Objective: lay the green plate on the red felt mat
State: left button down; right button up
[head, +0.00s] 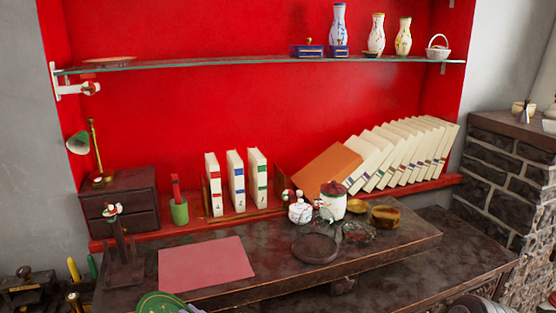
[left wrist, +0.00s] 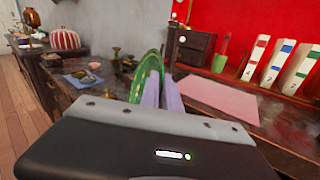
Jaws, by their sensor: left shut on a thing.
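The green plate (head: 160,305) shows at the bottom edge of the head view, partly cut off, just below the mat's front edge. In the left wrist view the plate (left wrist: 138,88) stands steeply tilted, close to edge-on. My left gripper (left wrist: 158,88) is shut on the plate, its pale fingers at the rim. The red felt mat (head: 207,265) lies flat and bare on the dark table; it also shows in the left wrist view (left wrist: 218,100), right of the fingers. My right gripper is not in view.
Right of the mat are a dark round tray (head: 315,248), a white lidded jar (head: 332,203) and a small white pot (head: 300,211). A dark wooden stand (head: 122,250) is left of the mat. Binders (head: 236,180) stand behind on the red ledge.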

pick_arm(q)
notch_tip(320, 180, down, 12)
jog(key=a, duration=0.2)
jog(key=shift+s+a+m+t+h, duration=0.25)
jog(key=shift+a+m+t+h, duration=0.05)
jog(key=shift+a, duration=0.1)
